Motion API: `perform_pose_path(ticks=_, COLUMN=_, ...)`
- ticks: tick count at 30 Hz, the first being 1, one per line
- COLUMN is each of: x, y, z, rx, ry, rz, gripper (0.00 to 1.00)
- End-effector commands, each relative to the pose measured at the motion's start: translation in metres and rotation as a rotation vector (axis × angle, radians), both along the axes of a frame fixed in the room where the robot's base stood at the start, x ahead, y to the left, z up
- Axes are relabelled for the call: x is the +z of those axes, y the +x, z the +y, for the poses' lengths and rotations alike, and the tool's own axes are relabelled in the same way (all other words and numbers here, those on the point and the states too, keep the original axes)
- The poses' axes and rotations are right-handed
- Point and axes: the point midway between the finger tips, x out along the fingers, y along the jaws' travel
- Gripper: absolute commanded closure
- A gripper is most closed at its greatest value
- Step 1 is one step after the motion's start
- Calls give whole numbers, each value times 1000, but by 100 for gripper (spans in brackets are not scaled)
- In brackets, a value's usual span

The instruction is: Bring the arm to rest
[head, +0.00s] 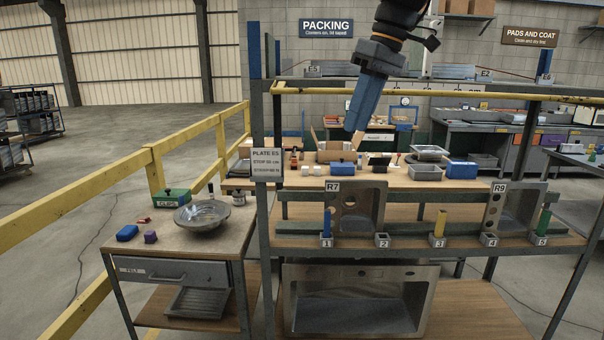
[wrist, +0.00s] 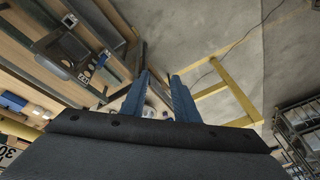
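My gripper (head: 352,128) hangs from my dark arm at the upper middle of the head view, its blue fingers pointing down and slightly left. Nothing is held. The fingers appear clear of everything around them. Part of my arm lies outside the top of the head view.
A metal rack holds panels R7 (head: 354,208) and R9 (head: 511,209), with numbered slots below. A yellow bar (head: 450,95) crosses its top. A sink (head: 355,300) sits on the lower shelf. A side table carries a round bowl (head: 202,215). Yellow railings (head: 195,130) stand left; open floor lies beyond.

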Motion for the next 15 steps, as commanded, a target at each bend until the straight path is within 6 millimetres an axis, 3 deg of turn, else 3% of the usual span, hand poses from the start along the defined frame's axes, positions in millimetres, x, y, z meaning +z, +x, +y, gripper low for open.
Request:
perform_pose_path(ticks=1, x=-38, y=-5, z=-6, rx=-71, ry=-15, rz=23, gripper=72)
perform_pose_path(ticks=8, x=-183, y=-43, z=-34, rx=-384, ry=-93, rz=70, gripper=72)
perform_pose_path(ticks=12, x=-265, y=-87, z=-51, rx=-547, ry=-134, rz=83, gripper=72)
perform_pose_path(ticks=15, x=-315, y=-124, z=-60, rx=-649, ry=-154, rz=84, gripper=72)
